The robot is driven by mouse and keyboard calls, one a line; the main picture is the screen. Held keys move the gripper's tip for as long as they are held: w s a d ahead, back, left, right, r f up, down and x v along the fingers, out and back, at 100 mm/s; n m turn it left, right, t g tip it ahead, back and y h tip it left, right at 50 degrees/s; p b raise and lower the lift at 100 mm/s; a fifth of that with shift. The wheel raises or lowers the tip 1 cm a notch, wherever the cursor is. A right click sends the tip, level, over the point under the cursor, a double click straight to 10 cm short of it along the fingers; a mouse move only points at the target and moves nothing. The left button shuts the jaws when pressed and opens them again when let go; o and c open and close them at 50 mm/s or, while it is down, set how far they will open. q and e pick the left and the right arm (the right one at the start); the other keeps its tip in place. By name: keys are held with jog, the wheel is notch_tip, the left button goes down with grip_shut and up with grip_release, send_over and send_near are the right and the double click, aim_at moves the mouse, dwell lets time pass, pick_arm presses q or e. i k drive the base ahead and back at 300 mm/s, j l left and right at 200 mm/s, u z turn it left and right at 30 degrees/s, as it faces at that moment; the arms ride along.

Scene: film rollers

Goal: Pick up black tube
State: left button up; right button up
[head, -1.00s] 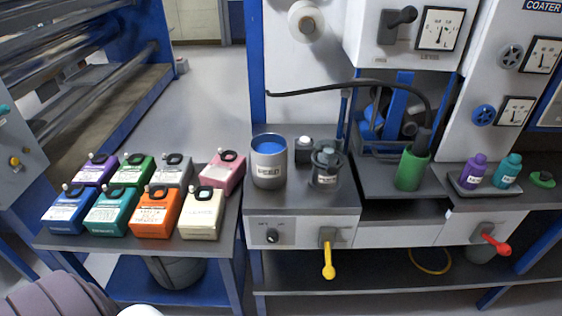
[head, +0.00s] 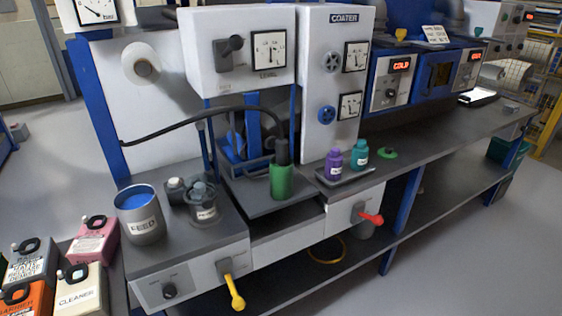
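A long thin black tube (head: 190,126) arches from the white back panel at the left over to the right, and curves down towards a green cylinder (head: 282,181). A thicker dark cylindrical end (head: 282,151) stands upright in the top of the green cylinder. Whether the thin tube joins this dark end is hard to tell. The green cylinder stands on the grey bench in front of the blue frame. Neither of my grippers shows in the head view.
A FEED can (head: 141,222) with blue contents and a dark glass jar (head: 203,205) stand left of the green cylinder. Purple (head: 333,164) and teal (head: 359,155) bottles sit on a tray at its right. Yellow (head: 236,292) and red (head: 371,219) handles jut from the bench front.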

aim_at(282, 146)
jog(key=i+l+u, duration=0.35)
jog(key=l, duration=0.2)
jog(key=i+l+u, duration=0.2)
jog(key=l+u, duration=0.2)
jog(key=l, duration=0.2)
